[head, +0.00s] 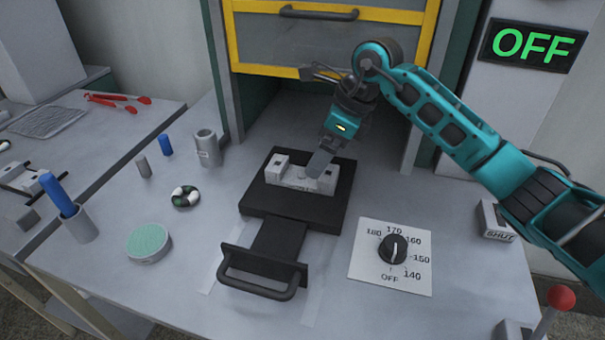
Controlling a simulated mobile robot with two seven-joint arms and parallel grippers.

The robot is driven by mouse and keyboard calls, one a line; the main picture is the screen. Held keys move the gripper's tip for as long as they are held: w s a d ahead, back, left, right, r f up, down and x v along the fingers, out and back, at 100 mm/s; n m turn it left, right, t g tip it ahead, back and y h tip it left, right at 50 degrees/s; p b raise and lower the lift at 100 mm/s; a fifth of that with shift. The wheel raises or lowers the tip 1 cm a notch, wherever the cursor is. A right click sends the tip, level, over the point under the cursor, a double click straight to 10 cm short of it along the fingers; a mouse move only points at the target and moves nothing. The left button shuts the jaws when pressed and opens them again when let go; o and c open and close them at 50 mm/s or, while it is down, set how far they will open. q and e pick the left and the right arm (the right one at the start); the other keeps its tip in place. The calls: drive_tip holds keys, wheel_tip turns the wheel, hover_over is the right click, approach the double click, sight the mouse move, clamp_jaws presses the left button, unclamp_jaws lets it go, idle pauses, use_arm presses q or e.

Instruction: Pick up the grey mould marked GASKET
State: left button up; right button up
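A light grey block with raised ends (290,177), which looks like the mould, sits on a black tray plate (256,205) in the middle of the table. No GASKET marking can be read on it. My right gripper (319,165) comes down from the upper right, its fingertips at the block's right half, and partly hides it. I cannot tell whether the fingers touch the block or how far apart they are. My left gripper is not in view.
The tray has a dark front handle (262,285). Behind it stands a cabinet with a yellow-framed door (300,40), raised above an opening. A dial plate (365,268) lies right, its pointer near OFF. A grey cup (207,148), green-topped tin (149,243) and striped ring (185,197) stand left.

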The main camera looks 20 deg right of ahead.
sight(302, 174)
drive_tip(key=shift+a+x, duration=0.15)
drive_tip(key=shift+x, duration=1.4)
drive_tip(key=shift+a+x, duration=0.15)
drive_tip(key=shift+x, duration=1.35)
drive_tip(key=shift+w+r, duration=0.15)
drive_tip(key=shift+w, duration=0.05)
drive_tip(key=shift+c, duration=0.3)
drive_tip(key=c, duration=1.4)
drive_tip(key=shift+r, duration=0.1)
drive_tip(key=shift+c, duration=0.4)
